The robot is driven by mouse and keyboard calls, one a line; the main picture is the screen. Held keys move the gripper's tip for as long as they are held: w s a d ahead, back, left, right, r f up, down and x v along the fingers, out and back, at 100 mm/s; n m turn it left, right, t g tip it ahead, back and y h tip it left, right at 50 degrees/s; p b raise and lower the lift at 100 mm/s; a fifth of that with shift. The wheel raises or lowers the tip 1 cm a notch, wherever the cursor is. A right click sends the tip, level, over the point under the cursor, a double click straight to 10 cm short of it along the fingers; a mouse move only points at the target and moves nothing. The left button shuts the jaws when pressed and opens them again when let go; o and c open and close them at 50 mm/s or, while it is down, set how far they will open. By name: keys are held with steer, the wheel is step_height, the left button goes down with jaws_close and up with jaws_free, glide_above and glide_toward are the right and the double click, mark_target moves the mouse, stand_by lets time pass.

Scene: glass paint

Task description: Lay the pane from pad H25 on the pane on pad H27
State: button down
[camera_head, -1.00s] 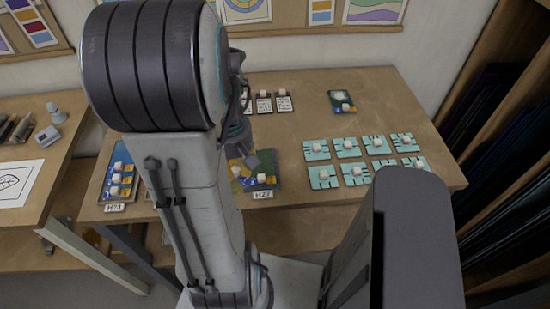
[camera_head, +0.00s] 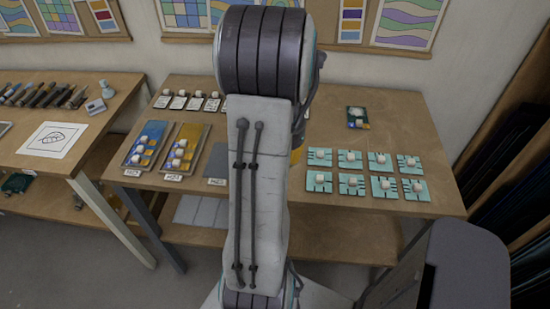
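My arm stands upright across the middle of the picture and hides part of the table, including the place where pad H27 showed earlier. My gripper is hidden behind the arm. A grey pad (camera_head: 217,160) that looks bare in its visible part lies just left of the arm. Its label is too small to read surely, so I cannot tell whether it is H25. A small yellow patch (camera_head: 297,153) shows at the arm's right edge; I cannot tell what it is.
A blue pane (camera_head: 152,136) and an amber pane (camera_head: 190,134), each with white knobs, lie on pads at the left. Several teal panes (camera_head: 319,182) fill the right. Dark sheets (camera_head: 500,150) stand at far right. Bare tabletop shows at the right.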

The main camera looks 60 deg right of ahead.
steer(key=m, duration=0.3)
steer(key=shift+s+d, duration=0.3)
steer(key=m, duration=0.4)
steer(key=shift+w+d+m, duration=0.25)
steer(key=shift+d+m, duration=0.05)
steer(key=m, duration=0.3)
steer(key=shift+d+m, duration=0.1)
steer(key=shift+m, duration=0.3)
